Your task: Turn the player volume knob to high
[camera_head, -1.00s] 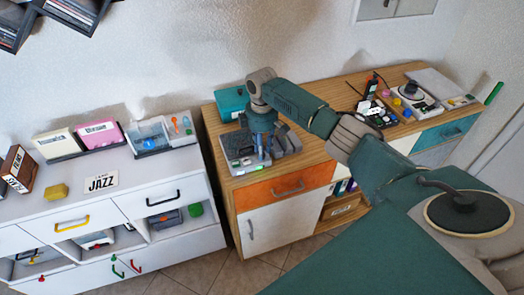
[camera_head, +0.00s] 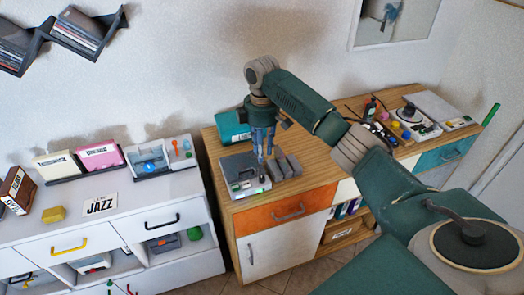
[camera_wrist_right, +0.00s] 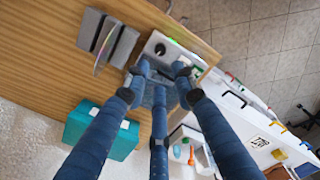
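The player is a grey box (camera_head: 240,172) with small controls and a green light on its front, on the left end of the wooden cabinet top. In the wrist view its pale front panel (camera_wrist_right: 170,48) shows beyond the fingertips, with a small dark round part that may be a knob; I cannot tell for sure that it is the volume knob. My right gripper (camera_head: 263,157) points down above the player's right side. Its three blue fingers (camera_wrist_right: 160,75) are spread apart with nothing between them; part of the player is hidden behind them. My left gripper is not in view.
Grey upright slabs (camera_head: 285,166) stand close right of the player. A teal box (camera_head: 231,126) is behind it. A turntable (camera_head: 412,120) and small items are farther right. A white cabinet (camera_head: 150,210) stands to the left. The wooden top's middle (camera_head: 320,155) is clear.

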